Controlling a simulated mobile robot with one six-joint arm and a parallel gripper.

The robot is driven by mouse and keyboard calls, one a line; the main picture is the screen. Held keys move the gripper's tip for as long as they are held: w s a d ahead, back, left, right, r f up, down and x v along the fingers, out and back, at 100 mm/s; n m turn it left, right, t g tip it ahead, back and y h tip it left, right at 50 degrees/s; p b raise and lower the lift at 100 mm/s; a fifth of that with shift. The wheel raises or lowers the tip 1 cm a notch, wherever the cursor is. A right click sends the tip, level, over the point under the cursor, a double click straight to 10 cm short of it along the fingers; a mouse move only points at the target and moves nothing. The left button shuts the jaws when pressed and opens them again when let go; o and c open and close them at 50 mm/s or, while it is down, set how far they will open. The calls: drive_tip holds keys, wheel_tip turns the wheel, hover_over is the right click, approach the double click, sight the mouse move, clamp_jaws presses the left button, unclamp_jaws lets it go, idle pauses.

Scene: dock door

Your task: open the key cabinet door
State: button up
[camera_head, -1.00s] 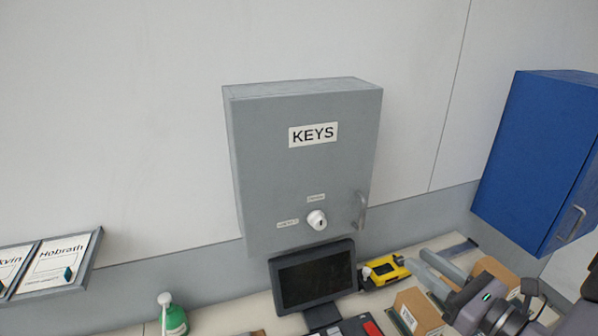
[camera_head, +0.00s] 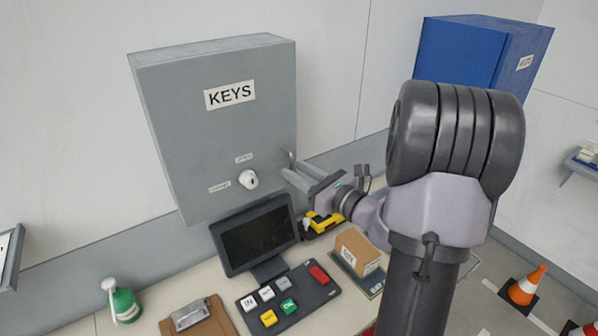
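The grey key cabinet (camera_head: 190,130) hangs on the wall at the upper left of the head view, with a KEYS label on its door. Its door looks closed. A white round knob (camera_head: 248,179) with small labels sits low on the door. The door's handle (camera_head: 291,160) is near the right edge, partly covered by my gripper. My gripper (camera_head: 287,168) reaches in from the right, its two fingers apart with their tips at or very near the handle. I cannot tell whether they touch it.
A blue cabinet (camera_head: 465,60) hangs at the upper right. An orange cone (camera_head: 525,286) stands on the floor.

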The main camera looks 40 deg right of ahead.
clamp_jaws()
idle(1.4)
